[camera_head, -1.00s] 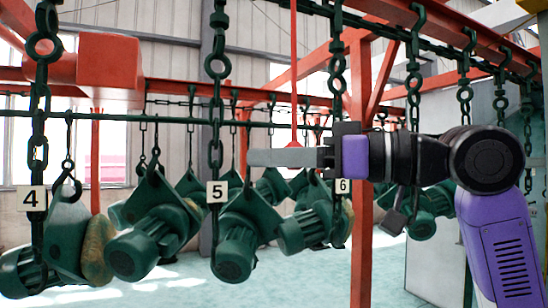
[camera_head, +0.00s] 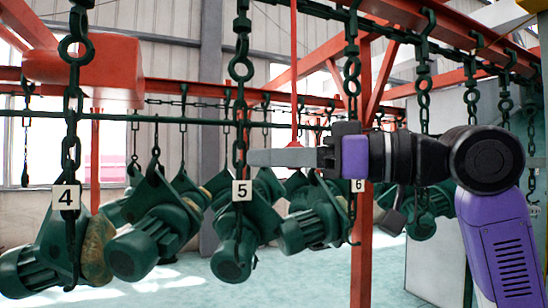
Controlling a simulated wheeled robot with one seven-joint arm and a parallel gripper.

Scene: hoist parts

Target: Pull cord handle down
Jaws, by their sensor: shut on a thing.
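The red pull cord (camera_head: 294,70) hangs straight down from above the frame. Its red, flared handle (camera_head: 294,143) meets the top of my gripper's fingers; its lower part is hidden behind them. My gripper (camera_head: 275,157) points left, its grey fingers shut on the handle at mid-height in the picture. My purple and black arm reaches in from the right.
Green motors (camera_head: 150,240) hang below and left. A red post (camera_head: 361,250) stands below my wrist.

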